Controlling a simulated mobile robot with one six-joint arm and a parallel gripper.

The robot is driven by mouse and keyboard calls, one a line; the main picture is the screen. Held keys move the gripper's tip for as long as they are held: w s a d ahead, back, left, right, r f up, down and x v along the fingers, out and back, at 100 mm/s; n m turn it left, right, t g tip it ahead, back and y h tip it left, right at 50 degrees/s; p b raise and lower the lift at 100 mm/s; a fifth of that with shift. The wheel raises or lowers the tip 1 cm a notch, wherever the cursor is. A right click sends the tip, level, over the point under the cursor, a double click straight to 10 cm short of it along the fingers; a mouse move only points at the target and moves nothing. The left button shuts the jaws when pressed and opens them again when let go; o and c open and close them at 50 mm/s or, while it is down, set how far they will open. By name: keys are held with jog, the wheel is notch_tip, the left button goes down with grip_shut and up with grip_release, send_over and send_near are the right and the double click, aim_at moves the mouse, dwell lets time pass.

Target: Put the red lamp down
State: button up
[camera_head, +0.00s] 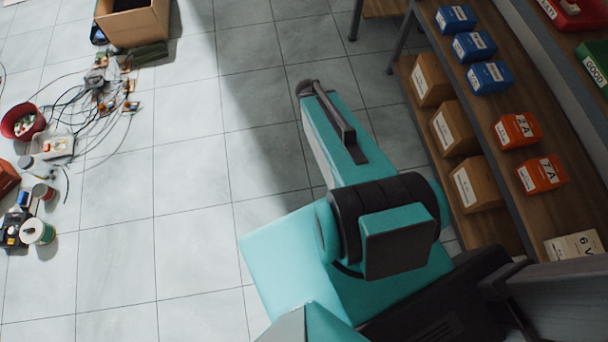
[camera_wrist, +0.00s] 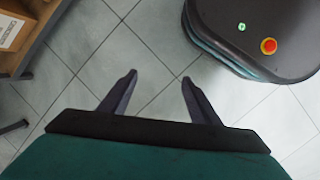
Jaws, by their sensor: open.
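My gripper (camera_wrist: 158,77) is open in the wrist view, its two dark fingers spread apart over bare grey floor tiles. Nothing shows between the fingers. I cannot make out a red lamp in either view. In the head view my teal arm reaches up the middle of the picture, and the fingers cannot be made out there.
A shelf with blue bins (camera_head: 473,47), orange bins (camera_head: 518,131) and cardboard boxes (camera_head: 455,131) stands at right. At left lie tangled cables, a red bowl (camera_head: 22,122), a wire spool (camera_head: 38,231) and an open carton (camera_head: 133,24). The floor (camera_head: 190,185) between is clear.

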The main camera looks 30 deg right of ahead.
jog(key=s+a+f+m+g+y, duration=0.1)
jog(key=s+a+f+m, duration=0.1)
jog(key=s+a, duration=0.4)
jog(key=s+a+f+m+g+y, duration=0.1)
jog(key=s+a+f+m, duration=0.1)
jog(key=s+a+f, duration=0.3)
jog(key=s+a, duration=0.2)
jog(key=a, duration=0.2)
jog(key=shift+s+a+f+m+g+y, duration=0.2)
jog(key=shift+s+a+m+g+y, duration=0.1)
jog(key=shift+a+g, duration=0.1)
jog(key=c, duration=0.7)
jog(key=shift+o, duration=0.2)
jog(key=shift+d, duration=0.15)
